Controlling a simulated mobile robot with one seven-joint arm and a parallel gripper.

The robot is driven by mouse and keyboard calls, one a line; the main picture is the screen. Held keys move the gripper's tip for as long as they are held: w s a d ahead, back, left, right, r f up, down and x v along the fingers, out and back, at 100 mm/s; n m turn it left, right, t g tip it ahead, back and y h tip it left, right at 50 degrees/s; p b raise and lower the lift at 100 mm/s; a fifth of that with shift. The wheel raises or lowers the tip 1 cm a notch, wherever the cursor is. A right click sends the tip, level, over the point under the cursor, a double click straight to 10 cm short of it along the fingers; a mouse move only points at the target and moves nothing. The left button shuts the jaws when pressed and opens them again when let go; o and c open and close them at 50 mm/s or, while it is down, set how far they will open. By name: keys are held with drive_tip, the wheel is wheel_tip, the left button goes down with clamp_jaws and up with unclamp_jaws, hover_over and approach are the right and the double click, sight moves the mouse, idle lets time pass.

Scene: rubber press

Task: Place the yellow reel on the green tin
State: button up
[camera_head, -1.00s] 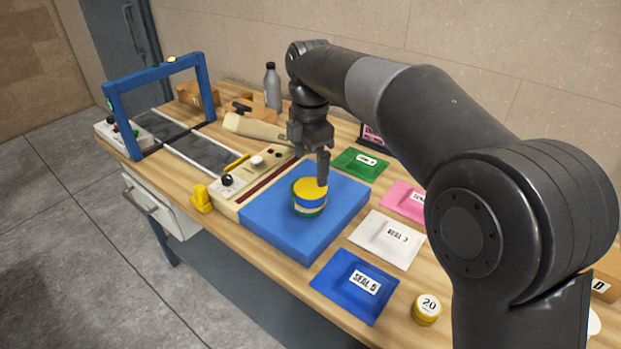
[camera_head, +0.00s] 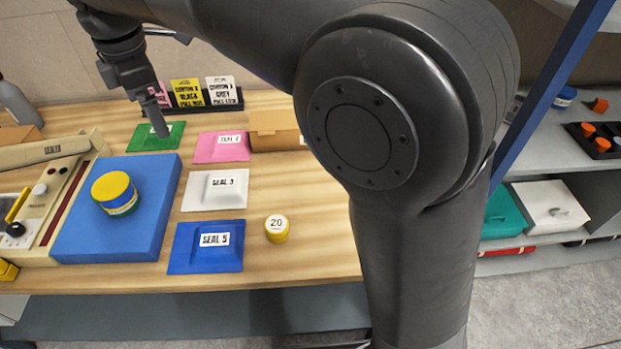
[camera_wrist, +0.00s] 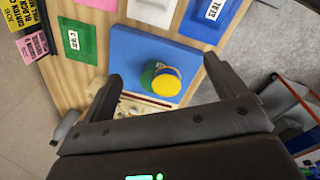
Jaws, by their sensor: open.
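Only the tin's lower edge shows in the head view. The tin stands on a blue block (camera_head: 83,238). In the wrist view, the reel (camera_wrist: 167,83) overlaps the green tin (camera_wrist: 147,76), which shows on its left.
A yellow round piece marked 20 (camera_head: 277,229) and a cardboard box (camera_head: 276,130) are near. The sealer (camera_head: 50,195) is left. Shelves (camera_head: 545,150) stand right.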

drive_tip(key=d+r+m+t, duration=0.1)
drive_tip(key=d+m, duration=0.6)
drive_tip(key=d, duration=0.8)
drive_tip(key=s+d+f+m+t, duration=0.1)
drive_tip(key=s+d+f+m, duration=0.2)
drive_tip(key=s+d+m, duration=0.2)
drive_tip(key=s+d+f+m+t, duration=0.1)
drive_tip(key=s+d+f+m, duration=0.2)
drive_tip(key=d, duration=0.7)
drive_tip(key=s+d+f+m+t, duration=0.1)
drive_tip(key=s+d+f+m, duration=0.2)
drive_tip(key=s+d+m, duration=0.3)
drive_tip(key=d+m, duration=0.2)
drive_tip(key=m, duration=0.1)
drive_tip(key=shift+s+d+f+t+h, duration=0.2)
drive_tip(key=shift+s+f+t+h, duration=0.1)
drive_tip(key=shift+s+f, duration=0.1)
drive_tip(key=shift+o, duration=0.4)
